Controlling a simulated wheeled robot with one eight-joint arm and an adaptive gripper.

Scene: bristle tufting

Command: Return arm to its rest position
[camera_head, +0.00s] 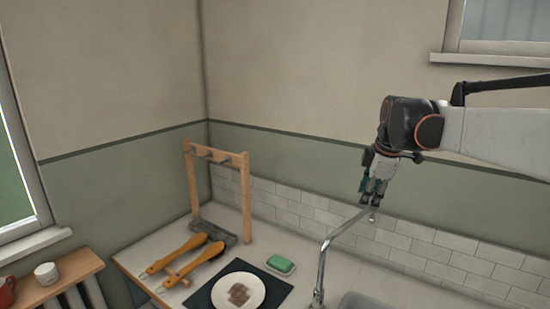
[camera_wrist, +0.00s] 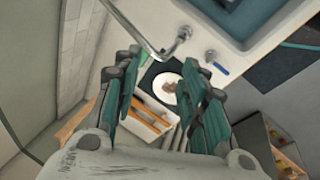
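My gripper (camera_head: 370,199) hangs from my raised arm at the right of the head view, pointing down above the counter and near the top of the faucet (camera_head: 328,255). In the wrist view my gripper (camera_wrist: 165,75) shows its two green-lined fingers spread apart with nothing held between them. Far below, the white plate (camera_wrist: 167,99) shows in the gap. The faucet (camera_wrist: 150,45) passes close to the fingertips in that picture; whether it touches them I cannot tell.
The plate (camera_head: 257,291) with brown pieces lies on a dark mat (camera_head: 281,288). A green sponge (camera_head: 281,264) is beside it. Two orange-handled tools (camera_head: 178,254) lie by a wooden rack (camera_head: 246,197). The sink (camera_head: 365,301) is at lower right; a tiled wall is behind.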

